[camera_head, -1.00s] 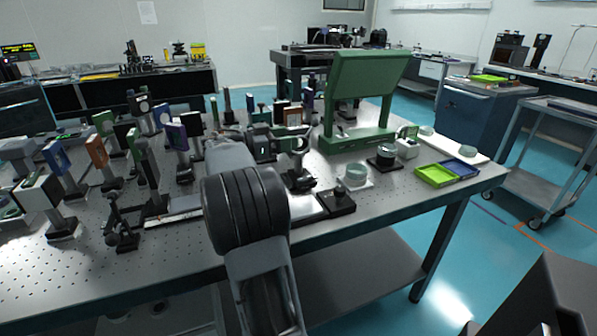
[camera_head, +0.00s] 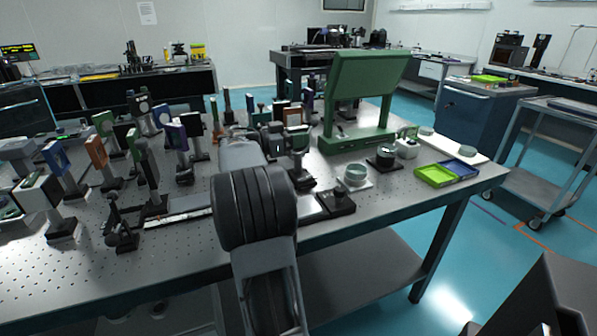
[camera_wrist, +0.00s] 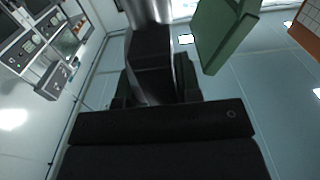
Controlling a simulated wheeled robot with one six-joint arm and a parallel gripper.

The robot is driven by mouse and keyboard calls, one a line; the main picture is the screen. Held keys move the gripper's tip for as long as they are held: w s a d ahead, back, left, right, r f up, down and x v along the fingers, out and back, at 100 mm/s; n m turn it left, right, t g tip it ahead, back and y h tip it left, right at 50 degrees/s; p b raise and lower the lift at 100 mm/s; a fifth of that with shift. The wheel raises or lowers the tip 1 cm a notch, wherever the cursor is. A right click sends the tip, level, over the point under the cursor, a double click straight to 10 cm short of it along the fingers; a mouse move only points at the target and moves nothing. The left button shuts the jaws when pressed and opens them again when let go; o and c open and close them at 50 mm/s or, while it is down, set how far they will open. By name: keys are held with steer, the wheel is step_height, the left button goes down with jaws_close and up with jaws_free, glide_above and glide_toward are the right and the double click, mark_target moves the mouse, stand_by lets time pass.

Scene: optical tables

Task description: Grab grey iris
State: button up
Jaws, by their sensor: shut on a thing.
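The grey iris (camera_head: 299,140) stands upright on a dark post and base near the middle of the optical table, just right of my gripper (camera_head: 274,141) in the head view. My gripper is shut on it, but the arm and clutter partly hide the contact. In the wrist view, the dark fingers of my gripper (camera_wrist: 158,88) close around a dark grey piece with a shiny grey cylindrical part (camera_wrist: 148,12) beyond it. I cannot tell whether the base touches the table.
Several post-mounted optics crowd the table (camera_head: 185,245) to the left. A large green stand (camera_head: 365,95) is close on the right. A glass dish (camera_head: 355,174), a black-based part (camera_head: 337,200) and green and blue trays (camera_head: 435,175) lie to the front right.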

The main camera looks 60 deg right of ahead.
jaws_close()
stand_by(0.3)
